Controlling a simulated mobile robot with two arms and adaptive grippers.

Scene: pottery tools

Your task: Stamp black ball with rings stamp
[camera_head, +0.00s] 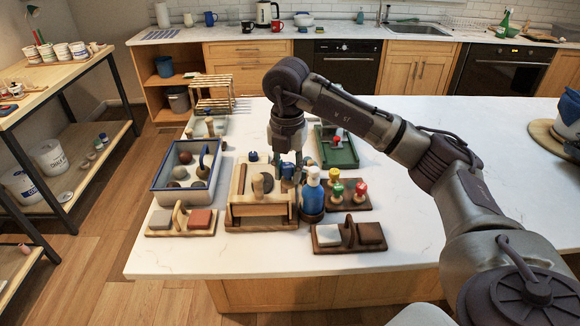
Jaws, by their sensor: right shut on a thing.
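My right gripper (288,177) reaches down over the middle of the island. It is shut on a small blue-topped stamp (287,170), mostly hidden between the fingers. I cannot make out the stamp's pattern. Red, yellow and green handled stamps stand on a dark wooden rack (365,207) to the right. My left gripper is not in view.
A blue bottle (312,196) stands close to the right of the gripper. A blue-rimmed bin (160,184) holding several balls is on the left. Two pad holders, light wood (153,232) and dark wood (318,248), lie in front. A green tray (345,158) is behind.

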